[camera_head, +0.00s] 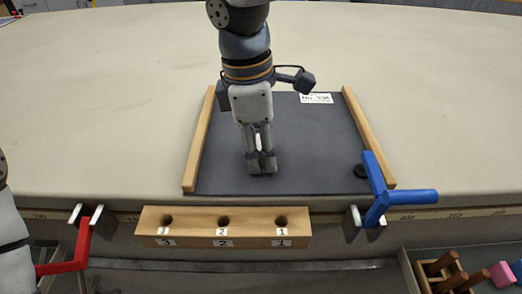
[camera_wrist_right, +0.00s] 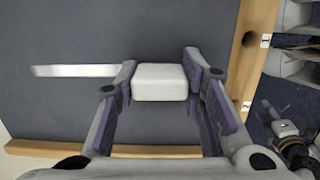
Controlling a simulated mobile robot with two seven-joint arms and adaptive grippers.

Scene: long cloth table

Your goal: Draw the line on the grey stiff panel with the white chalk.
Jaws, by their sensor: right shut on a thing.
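The grey stiff panel (camera_head: 310,150) lies flat on the table between two wooden side strips. My right gripper (camera_head: 262,166) is over the panel's near middle part, pointing down, and is shut on the white chalk (camera_head: 258,142). In the right wrist view the chalk (camera_wrist_right: 159,82) is a white block between the two fingers (camera_wrist_right: 160,85). A straight white stripe (camera_wrist_right: 75,71) shows on the panel there, running left from beside the finger. My arm covers that part in the head view. I cannot tell whether the chalk touches the panel. My left gripper is out of view.
A wooden block (camera_head: 190,227) with several numbered holes sits at the table's front edge. A red clamp (camera_head: 80,255) is left of it and a blue clamp (camera_head: 380,195) right, near the panel's corner. A white label (camera_head: 316,98) lies at the panel's far edge.

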